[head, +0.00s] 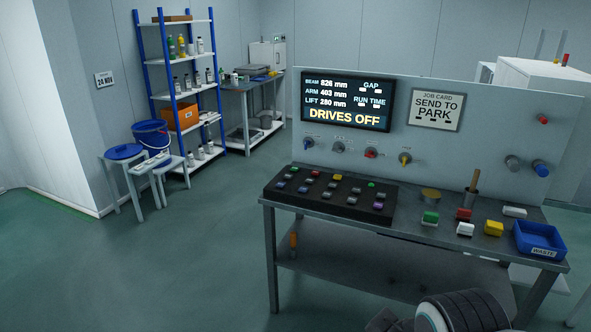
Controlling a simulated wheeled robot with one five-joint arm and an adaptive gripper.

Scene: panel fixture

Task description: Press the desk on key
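A black key desk (280,199) lies on the left of the grey table, below an upright panel (480,125). It carries rows of small keys, among them a yellow key (337,177), a green key (371,184) and a red key (315,173). Their labels are too small to read, so I cannot tell which is the desk on key. The screen (347,101) on the panel reads "DRIVES OFF" in yellow. A dark ribbed part of my arm shows at the bottom right, in front of the table. My gripper is not in view.
Coloured blocks, a wooden-handled tool (473,190) and a blue waste tray (541,238) occupy the right of the table (410,223). Knobs line the panel. A shelf rack (166,75), stools and blue bucket (150,137) stand far left. The floor left of the table is clear.

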